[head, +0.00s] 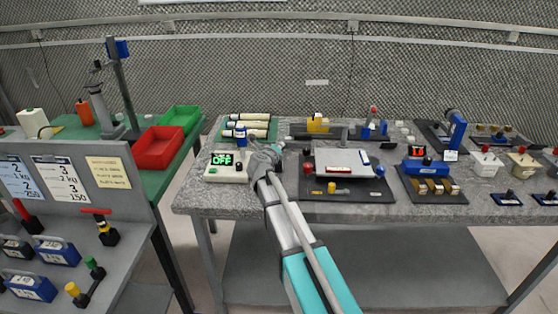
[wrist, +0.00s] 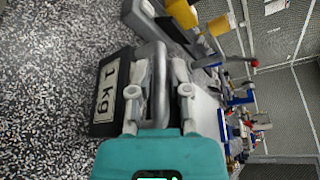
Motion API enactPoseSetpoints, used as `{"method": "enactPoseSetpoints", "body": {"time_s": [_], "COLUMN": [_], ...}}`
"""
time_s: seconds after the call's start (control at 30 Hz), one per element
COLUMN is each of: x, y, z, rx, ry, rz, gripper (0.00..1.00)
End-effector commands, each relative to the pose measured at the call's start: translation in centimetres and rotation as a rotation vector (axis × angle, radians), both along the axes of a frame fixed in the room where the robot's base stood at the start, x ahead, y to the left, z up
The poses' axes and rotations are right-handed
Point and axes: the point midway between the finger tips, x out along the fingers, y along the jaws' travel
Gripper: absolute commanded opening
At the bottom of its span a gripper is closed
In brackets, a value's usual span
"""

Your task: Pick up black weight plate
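The black weight plate (wrist: 100,110) shows in the wrist view, left of my fingers, with a white "1 kg" label on its face. A grey curved handle (wrist: 160,88) stands beside the plate and seems to belong to it. My gripper (wrist: 161,62) has its fingers apart, one on each side of the handle; firm contact does not show. In the head view my gripper (head: 265,153) is low over the left part of the grey speckled table (head: 225,200), and the plate is hidden there or too small to make out.
A white box with a green "OFF" display (head: 226,166) is just left of my gripper. A dark board with a pale block (head: 343,162) lies to the right. Red (head: 160,147) and green (head: 180,119) bins stand on the left table. Bare tabletop shows at the front left.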

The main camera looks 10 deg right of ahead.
Motion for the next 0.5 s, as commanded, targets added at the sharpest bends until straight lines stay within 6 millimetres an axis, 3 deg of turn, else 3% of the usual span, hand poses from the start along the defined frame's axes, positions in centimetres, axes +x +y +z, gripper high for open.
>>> {"method": "enactPoseSetpoints", "body": {"time_s": [0.03, 0.1, 0.5], "x": [-0.01, 0.01, 0.00], "y": [0.01, 0.01, 0.03], "z": [0.00, 0.00, 0.03], "rx": [0.000, 0.000, -0.001], "ry": [0.000, 0.000, 0.000], "rz": [0.000, 0.000, 0.001], "gripper": [0.12, 0.00, 0.00]}}
